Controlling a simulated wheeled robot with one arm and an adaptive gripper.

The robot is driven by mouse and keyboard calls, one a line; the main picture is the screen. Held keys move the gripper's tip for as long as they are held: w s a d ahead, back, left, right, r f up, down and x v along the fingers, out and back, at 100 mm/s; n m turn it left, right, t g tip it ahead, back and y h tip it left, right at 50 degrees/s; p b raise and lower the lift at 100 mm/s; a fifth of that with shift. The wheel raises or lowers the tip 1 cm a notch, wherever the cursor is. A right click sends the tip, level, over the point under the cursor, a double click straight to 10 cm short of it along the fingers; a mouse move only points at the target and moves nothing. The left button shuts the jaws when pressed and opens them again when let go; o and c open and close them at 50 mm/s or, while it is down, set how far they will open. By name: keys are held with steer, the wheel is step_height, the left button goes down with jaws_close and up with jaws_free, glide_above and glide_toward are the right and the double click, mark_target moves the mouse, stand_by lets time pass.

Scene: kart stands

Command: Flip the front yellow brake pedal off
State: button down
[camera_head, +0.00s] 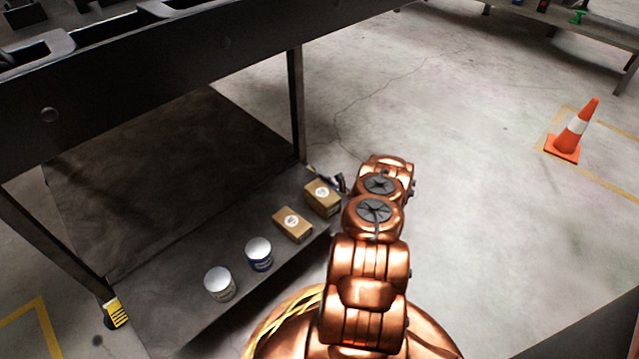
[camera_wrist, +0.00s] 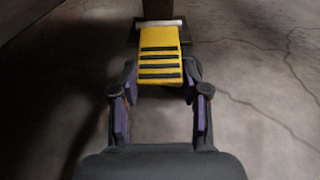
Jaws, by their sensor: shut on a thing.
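The yellow brake pedal (camera_wrist: 160,48) with dark ridges shows in the wrist view, at the foot of a stand leg. My gripper (camera_wrist: 160,84) is shut on it, with a finger at either side of its near end. In the head view my gripper (camera_head: 338,183) is low beside the foot of the stand's far leg (camera_head: 297,105). The pedal there is almost wholly hidden. Another yellow pedal (camera_head: 116,313) with dark stripes shows at the foot of the nearer leg on the left.
The stand's lower shelf (camera_head: 150,270) holds two cardboard boxes (camera_head: 293,224) and two cans (camera_head: 259,254), left of my arm. An orange cone (camera_head: 573,132) stands on the floor at the right. The floor between is clear.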

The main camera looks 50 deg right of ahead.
steer(key=c, duration=0.6)
jaws_free()
steer(key=shift+o, duration=0.2)
steer(key=shift+s, duration=0.1)
steer(key=s+r, duration=0.1)
steer(key=s, duration=1)
steer(key=shift+s+r, duration=0.25)
steer(key=shift+s, duration=0.15)
steer(key=shift+a, duration=0.1)
